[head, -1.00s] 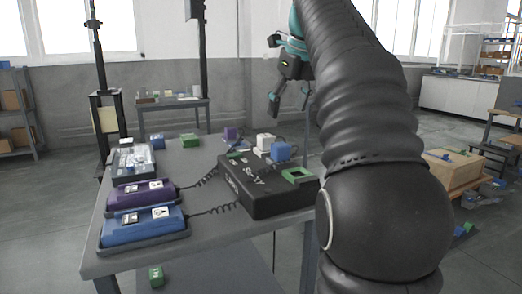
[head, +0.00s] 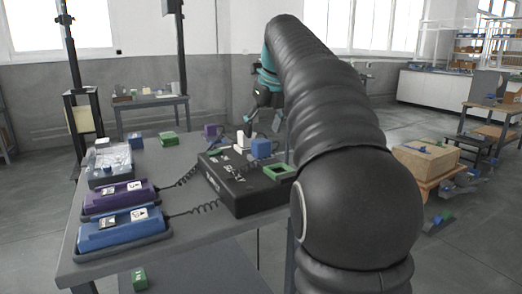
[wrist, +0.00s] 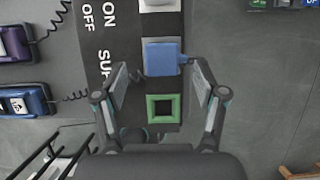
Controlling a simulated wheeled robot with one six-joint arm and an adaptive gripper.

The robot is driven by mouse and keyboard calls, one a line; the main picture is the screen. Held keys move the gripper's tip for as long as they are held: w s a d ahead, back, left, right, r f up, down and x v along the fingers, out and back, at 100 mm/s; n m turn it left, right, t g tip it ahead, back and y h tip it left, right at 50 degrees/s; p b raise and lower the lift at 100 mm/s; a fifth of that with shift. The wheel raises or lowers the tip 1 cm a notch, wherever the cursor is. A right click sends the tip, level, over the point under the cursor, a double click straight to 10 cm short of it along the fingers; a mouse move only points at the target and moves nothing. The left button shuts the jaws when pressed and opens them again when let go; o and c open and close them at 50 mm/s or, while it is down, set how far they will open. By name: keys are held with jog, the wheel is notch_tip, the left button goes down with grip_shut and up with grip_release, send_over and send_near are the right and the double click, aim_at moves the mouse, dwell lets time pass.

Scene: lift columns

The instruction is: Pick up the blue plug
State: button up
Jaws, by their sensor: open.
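The blue plug (head: 261,148) sits on top of the black box (head: 238,200), between a white plug (head: 243,141) and a green square socket (head: 279,172). In the wrist view the blue plug (wrist: 161,57) is near the ends of my fingers, roughly centred between them, with the green socket (wrist: 163,108) nearer the palm. My gripper (wrist: 157,68) is open and empty. In the head view my gripper (head: 266,112) is above and behind the plug, partly hidden by my arm. The height gap between fingers and plug is hard to judge.
The box stands on a grey table (head: 150,250). Purple (head: 118,197) and blue (head: 122,228) handset-like units with coiled cords lie to its left. A clear case (head: 109,163) and loose purple, green and blue blocks lie farther back.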

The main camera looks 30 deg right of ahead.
aim_at(262, 140)
jog(key=x, duration=0.5)
jog(key=shift+s+d+f, duration=0.1)
jog(key=shift+s, duration=0.1)
jog(key=c, duration=1.2)
